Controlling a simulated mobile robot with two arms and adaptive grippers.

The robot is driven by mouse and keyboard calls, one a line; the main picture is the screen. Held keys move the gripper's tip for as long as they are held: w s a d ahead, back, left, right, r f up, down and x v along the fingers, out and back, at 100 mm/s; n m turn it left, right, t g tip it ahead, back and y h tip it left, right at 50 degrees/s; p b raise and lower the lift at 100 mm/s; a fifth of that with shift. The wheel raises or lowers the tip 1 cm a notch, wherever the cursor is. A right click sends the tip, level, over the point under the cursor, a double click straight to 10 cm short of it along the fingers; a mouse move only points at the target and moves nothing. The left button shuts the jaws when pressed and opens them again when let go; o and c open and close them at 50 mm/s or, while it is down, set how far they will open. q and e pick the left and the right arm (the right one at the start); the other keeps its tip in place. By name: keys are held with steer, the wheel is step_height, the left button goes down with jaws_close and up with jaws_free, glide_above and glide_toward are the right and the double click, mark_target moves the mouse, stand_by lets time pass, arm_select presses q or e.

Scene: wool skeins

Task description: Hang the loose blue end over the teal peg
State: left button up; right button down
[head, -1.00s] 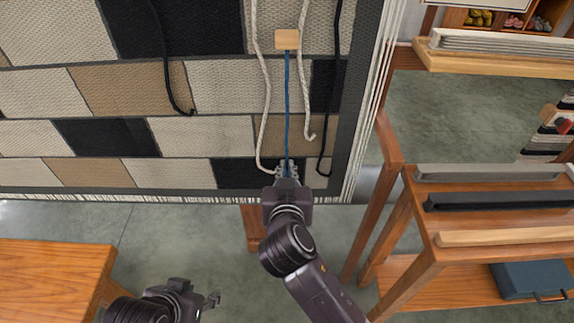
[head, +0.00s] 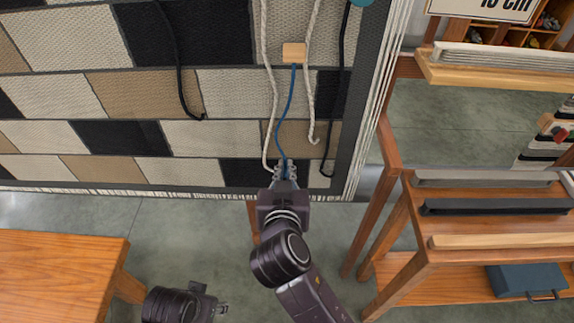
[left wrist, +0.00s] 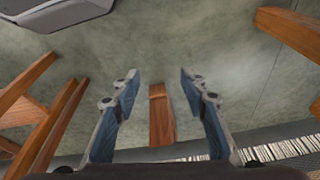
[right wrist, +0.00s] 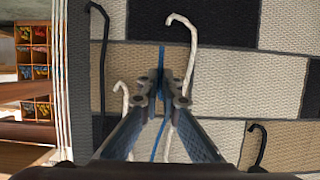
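The blue strand (head: 279,125) comes from a small wooden block (head: 294,53) on the woven hanging and runs down, curved and slack, to my right gripper (head: 284,174). In the right wrist view that gripper (right wrist: 160,88) is shut on the blue strand (right wrist: 161,57), and a length of it hangs below the fingertips. A round teal thing (head: 362,2), likely the teal peg, is cut off by the top edge, up and right of the right gripper. My left gripper (head: 219,309) is low in the head view; the left wrist view shows it open and empty (left wrist: 158,78).
Cream cords (head: 266,110) and black cords (head: 331,130) hang close on both sides of the blue strand. A wooden rack (head: 392,160) with bars stands at right. A wooden table (head: 60,265) is at lower left. Bare floor lies between them.

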arm_select(q)
steer(key=shift+s+f+p, duration=0.15)
steer(key=shift+f+p, duration=0.2)
steer(key=shift+f, duration=1)
steer(key=shift+s+f+p, duration=0.1)
steer(key=shift+f+p, duration=0.2)
steer(key=shift+f, duration=1.05)
arm_select(e)
steer(key=shift+s+a+r, duration=0.25)
steer(key=shift+s+r, duration=0.35)
steer(key=shift+r, duration=0.25)
